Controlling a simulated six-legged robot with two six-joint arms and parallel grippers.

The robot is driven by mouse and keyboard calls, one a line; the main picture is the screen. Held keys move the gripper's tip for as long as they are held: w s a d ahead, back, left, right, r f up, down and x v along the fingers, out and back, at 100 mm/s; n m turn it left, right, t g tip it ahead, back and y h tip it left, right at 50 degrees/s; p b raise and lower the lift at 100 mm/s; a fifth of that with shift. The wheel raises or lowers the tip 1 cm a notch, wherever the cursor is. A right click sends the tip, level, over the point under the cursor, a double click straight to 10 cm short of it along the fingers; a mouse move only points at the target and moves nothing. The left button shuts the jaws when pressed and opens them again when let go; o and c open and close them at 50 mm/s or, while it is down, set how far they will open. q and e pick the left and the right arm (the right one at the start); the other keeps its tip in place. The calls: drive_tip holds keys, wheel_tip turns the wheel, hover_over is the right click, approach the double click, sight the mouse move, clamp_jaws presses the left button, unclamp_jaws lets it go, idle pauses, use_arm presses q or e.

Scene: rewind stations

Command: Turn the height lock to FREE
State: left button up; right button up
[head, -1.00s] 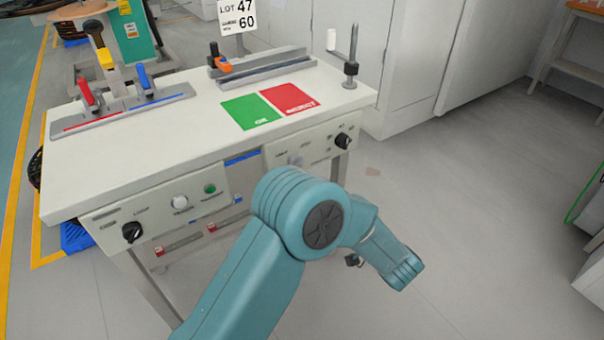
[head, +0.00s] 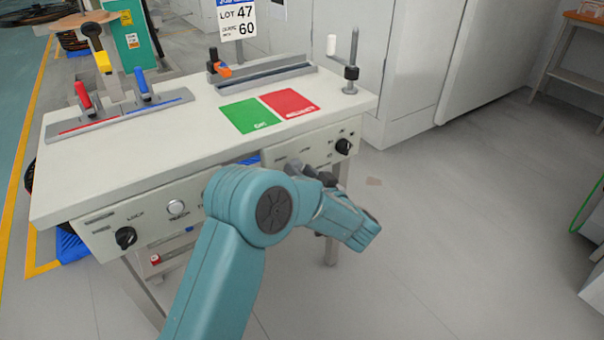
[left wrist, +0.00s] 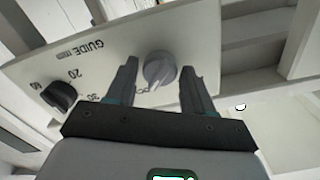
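In the left wrist view a round grey knob (left wrist: 159,68) with a pale pointer line sits on the cream panel (left wrist: 115,50). I take it as the height lock; its lettering is too small and partly covered to read. My left gripper (left wrist: 162,72) is open, with one finger on each side of the knob; I cannot tell whether they touch it. My right gripper is out of view.
A black dial (left wrist: 58,95) with numbers sits beside the grey knob; it also shows in the head view (head: 343,146). Another black knob (head: 125,238) is at the panel's left end. Green (head: 250,115) and red (head: 290,104) mats lie on the bench top.

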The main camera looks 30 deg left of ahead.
use_arm(q)
drive_tip(key=c, duration=0.6)
drive_tip(key=shift+n, duration=0.3)
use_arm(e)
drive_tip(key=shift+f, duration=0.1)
use_arm(q)
drive_tip(key=shift+f+n+b, duration=0.15)
drive_tip(key=shift+n+b, duration=5.2)
drive_tip(key=shift+n, duration=3.35)
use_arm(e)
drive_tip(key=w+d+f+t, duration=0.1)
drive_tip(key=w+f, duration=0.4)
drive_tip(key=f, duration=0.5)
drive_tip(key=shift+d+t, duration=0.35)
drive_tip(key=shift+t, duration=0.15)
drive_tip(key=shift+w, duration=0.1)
use_arm(q)
drive_tip(key=o, duration=1)
